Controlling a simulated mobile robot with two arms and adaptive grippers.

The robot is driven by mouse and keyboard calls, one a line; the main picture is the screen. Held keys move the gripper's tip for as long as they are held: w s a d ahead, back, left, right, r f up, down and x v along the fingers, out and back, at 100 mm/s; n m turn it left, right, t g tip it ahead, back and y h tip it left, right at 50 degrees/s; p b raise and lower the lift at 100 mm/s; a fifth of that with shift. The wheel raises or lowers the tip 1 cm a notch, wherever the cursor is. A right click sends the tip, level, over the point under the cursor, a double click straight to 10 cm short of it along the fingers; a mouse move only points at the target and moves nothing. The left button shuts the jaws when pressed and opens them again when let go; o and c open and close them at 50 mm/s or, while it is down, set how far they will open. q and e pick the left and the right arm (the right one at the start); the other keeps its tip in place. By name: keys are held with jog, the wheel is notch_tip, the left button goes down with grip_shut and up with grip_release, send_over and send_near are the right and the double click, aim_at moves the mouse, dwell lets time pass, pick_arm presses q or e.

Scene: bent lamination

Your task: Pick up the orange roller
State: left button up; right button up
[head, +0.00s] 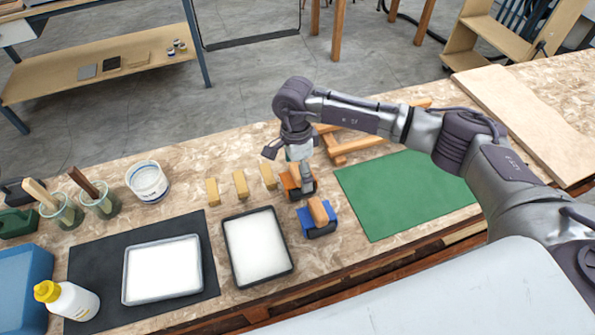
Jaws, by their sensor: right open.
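The orange roller (291,182) stands on the stone-patterned worktop, behind a blue roller (319,228) with a wooden top. My right gripper (293,165) points down at the orange roller from above and overlaps it in the head view. Its jaws are open, one finger out to the left and the other low over the roller's right part. The gripper hides part of the roller, and I cannot tell whether they touch. My left gripper is not in view.
Several small wooden blocks (240,184) stand left of the orange roller. Two white-filled trays (257,247) (163,269) lie in front. A green mat (405,193) lies to the right, with a wooden frame (345,145) behind the roller. A white tub (148,181) stands left.

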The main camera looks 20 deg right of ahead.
notch_tip(320, 180, down, 2)
jog(key=shift+f, duration=0.25)
jog(key=c, duration=1.4)
notch_tip(320, 180, up, 9)
jog(key=shift+f+b, duration=0.1)
jog(key=shift+b, duration=1)
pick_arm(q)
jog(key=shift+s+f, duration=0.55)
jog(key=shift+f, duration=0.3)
pick_arm(e)
jog(key=shift+r, duration=0.65)
